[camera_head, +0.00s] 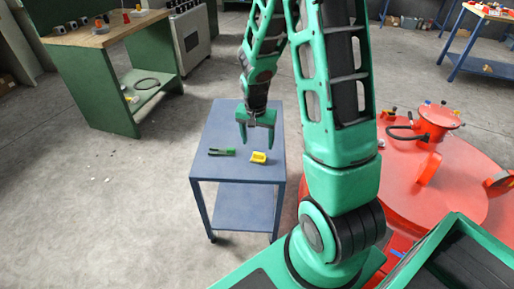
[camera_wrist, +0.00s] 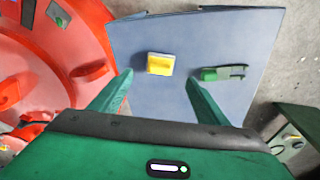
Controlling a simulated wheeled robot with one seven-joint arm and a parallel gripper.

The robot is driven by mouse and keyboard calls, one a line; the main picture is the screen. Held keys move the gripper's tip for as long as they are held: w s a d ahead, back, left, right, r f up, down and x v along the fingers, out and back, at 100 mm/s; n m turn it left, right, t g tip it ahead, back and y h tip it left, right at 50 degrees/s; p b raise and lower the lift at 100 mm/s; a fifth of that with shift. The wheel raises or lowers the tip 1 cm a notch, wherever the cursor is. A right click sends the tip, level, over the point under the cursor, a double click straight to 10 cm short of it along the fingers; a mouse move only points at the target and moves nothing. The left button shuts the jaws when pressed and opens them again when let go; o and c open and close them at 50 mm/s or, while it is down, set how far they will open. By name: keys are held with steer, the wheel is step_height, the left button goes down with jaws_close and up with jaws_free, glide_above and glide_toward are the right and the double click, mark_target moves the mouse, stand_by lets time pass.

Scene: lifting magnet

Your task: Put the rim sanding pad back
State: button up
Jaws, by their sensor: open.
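A small yellow block-like piece (camera_head: 258,157) lies on the top of a blue cart (camera_head: 222,125). It also shows in the wrist view (camera_wrist: 160,64), with a paler top face. A green and dark slim tool (camera_head: 221,152) lies left of it in the head view, and it shows at right in the wrist view (camera_wrist: 222,73). I cannot tell for sure which is the rim sanding pad; the yellow piece looks more like a pad. My gripper (camera_head: 257,145) is open and empty above the cart, fingers pointing down. In the wrist view the yellow piece appears between and beyond the fingertips (camera_wrist: 159,77).
A large red round lifting magnet (camera_head: 450,185) stands right of my arm, with a red housing (camera_head: 437,120) on top. A green workbench (camera_head: 105,70) stands at back left. A blue table (camera_head: 485,65) is at far right. Most of the cart top is bare.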

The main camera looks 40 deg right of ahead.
steer(key=s+d+r+n, duration=0.2)
steer(key=s+r, duration=1)
steer(key=r, duration=0.2)
steer(key=s+a+r+n, duration=0.1)
steer(key=s+r, duration=0.1)
steer(key=s, duration=0.5)
steer(key=s+a+r+n+g+y, duration=0.1)
steer(key=s+a+r, duration=0.1)
steer(key=s, duration=0.6)
steer(key=shift+r, duration=0.85)
steer(key=shift+w+f, duration=0.25)
steer(key=shift+w, duration=0.3)
